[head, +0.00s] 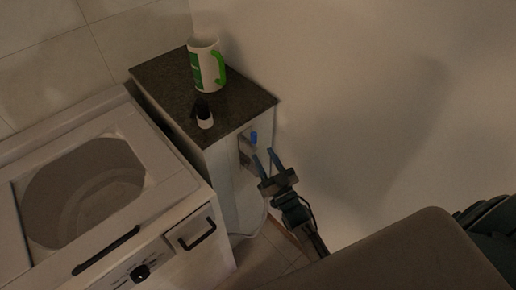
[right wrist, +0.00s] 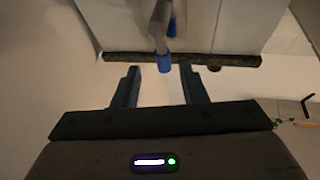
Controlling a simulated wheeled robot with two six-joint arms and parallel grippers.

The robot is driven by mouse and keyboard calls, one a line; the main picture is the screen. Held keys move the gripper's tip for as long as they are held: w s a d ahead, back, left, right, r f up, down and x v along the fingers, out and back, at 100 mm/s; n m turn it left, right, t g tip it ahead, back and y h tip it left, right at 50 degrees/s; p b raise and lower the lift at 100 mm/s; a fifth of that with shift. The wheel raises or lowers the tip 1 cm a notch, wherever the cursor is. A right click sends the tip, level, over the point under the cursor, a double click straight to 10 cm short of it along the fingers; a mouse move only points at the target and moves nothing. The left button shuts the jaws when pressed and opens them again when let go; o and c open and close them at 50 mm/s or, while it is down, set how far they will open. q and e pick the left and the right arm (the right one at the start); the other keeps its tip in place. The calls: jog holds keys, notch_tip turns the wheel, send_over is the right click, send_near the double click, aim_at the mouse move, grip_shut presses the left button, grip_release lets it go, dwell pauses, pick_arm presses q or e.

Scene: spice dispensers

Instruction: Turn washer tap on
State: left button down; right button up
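The washer tap has a blue handle (head: 253,138) on a grey metal body (head: 245,150), fixed to the front side of the small cabinet beside the washer. My right gripper (head: 263,160) is open and empty just below and in front of the tap. In the right wrist view the blue handle (right wrist: 166,60) lies just beyond the gap between my two open fingers (right wrist: 160,78), with no contact clear. The white washer (head: 170,195) stands at the left with its lid opening facing up. My left gripper is not in view.
The cabinet's dark top (head: 160,80) holds a white and green mug (head: 206,68) and a small dark-capped white bottle (head: 204,118). A pale hose (head: 262,215) hangs below the tap. The wall is close on the right.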

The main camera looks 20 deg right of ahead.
jog(key=v, duration=0.4)
jog(key=shift+b, duration=0.4)
jog(key=s+d+f+g+h, duration=0.15)
jog(key=s+f+g, duration=0.25)
jog(key=f, duration=0.8)
jog(key=s+d+f+g, duration=0.2)
jog(key=s+f+g, duration=0.15)
jog(key=f, duration=0.85)
jog(key=s+d+f+g+h, duration=0.1)
jog(key=s+f+g, duration=0.3)
jog(key=f, duration=0.8)
jog(key=s+d+f+g, duration=0.1)
jog(key=s+f+g, duration=0.2)
jog(key=s, duration=0.6)
jog(key=s+d+f+g, duration=0.2)
jog(key=s+f+g, duration=0.1)
jog(key=s+f, duration=0.4)
jog(key=s+d+f+g+h, duration=0.1)
jog(key=s+f+g, duration=0.2)
jog(key=s, duration=1)
notch_tip(320, 180, down, 3)
jog(key=shift+d+f, duration=0.1)
jog(key=shift+d, duration=0.05)
jog(key=shift+g, duration=0.25)
